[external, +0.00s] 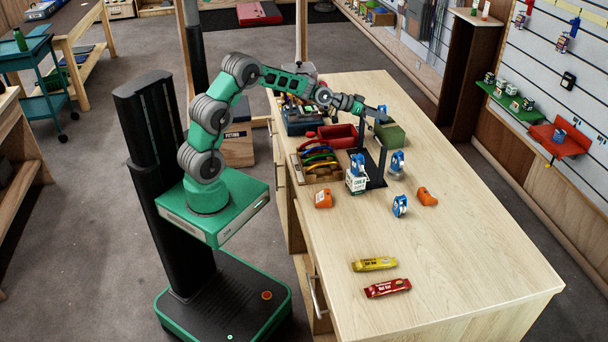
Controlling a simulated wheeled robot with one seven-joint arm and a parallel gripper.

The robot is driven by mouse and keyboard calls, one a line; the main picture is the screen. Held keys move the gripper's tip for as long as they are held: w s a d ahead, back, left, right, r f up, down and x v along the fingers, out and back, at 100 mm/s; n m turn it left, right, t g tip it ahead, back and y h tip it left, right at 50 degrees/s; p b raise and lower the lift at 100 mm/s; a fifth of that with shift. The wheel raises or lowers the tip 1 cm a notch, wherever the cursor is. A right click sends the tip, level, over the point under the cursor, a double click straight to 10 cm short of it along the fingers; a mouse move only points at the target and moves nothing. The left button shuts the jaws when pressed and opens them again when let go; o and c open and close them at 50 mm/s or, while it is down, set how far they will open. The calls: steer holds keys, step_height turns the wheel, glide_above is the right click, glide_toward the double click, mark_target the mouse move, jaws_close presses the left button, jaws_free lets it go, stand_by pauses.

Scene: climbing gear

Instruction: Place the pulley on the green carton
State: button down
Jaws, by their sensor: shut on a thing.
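The green carton (391,134) stands near the far edge of the table, right of the black stand. My gripper (380,115) is just above the carton's far left part. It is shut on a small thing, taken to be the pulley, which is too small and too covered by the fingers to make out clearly. I cannot tell whether the held thing touches the carton's top.
A black stand (370,172) with upright posts is close on the near side. Around it are a white box (357,184), blue devices (400,205), orange pieces (427,196) and a red bin (338,136). Two bars (387,288) lie nearer; the table's right side is clear.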

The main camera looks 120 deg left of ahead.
steer(key=shift+f+b, duration=0.2)
steer(key=shift+b, duration=0.1)
steer(key=c, duration=0.9)
jaws_free()
steer(key=shift+r, duration=0.1)
steer(key=shift+o, duration=0.2)
steer(key=shift+r+p, duration=0.2)
steer(key=shift+p, duration=0.1)
steer(key=b+v, duration=0.2)
steer(key=v, duration=1)
steer(key=shift+f, duration=0.1)
